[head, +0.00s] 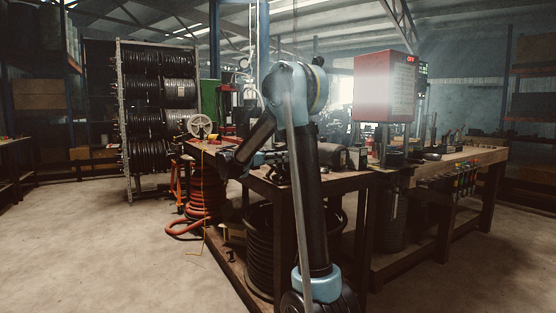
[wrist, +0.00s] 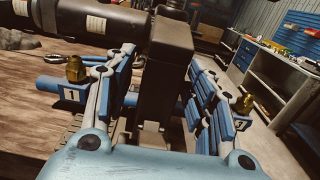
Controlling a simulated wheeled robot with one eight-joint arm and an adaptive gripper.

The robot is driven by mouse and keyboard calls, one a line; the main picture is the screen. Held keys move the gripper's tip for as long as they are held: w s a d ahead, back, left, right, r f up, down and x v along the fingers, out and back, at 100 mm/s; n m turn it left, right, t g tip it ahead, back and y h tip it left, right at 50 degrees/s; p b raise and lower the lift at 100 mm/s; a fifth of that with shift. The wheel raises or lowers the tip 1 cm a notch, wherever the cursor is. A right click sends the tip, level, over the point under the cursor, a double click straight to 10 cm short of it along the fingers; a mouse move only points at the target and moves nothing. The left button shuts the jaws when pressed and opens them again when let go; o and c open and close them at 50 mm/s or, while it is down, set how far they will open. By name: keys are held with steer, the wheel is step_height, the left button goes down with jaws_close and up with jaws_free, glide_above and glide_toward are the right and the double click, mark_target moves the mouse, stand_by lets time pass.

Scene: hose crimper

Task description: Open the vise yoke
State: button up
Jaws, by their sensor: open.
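In the wrist view my gripper (wrist: 160,58) is open, with one blue-padded finger on each side of a dark upright block (wrist: 165,90). A thick black horizontal cylinder (wrist: 110,20) with pale labels adjoins the block near its top. I cannot tell which part, if any, is the vise yoke. Whether the pads touch the block is unclear. In the head view my arm reaches over the wooden workbench (head: 345,178), and I cannot make out the gripper or the yoke there.
Brass fittings stand outside the left finger (wrist: 75,68) and right finger (wrist: 245,103). A pale handwheel (head: 199,125) is at the bench's left end. A red box-shaped machine (head: 385,85) rises at the right. Orange hose (head: 183,229) lies by the bench. Floor at left is clear.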

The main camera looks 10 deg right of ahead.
steer(key=shift+d, duration=0.1)
steer(key=shift+c, duration=0.6)
jaws_close()
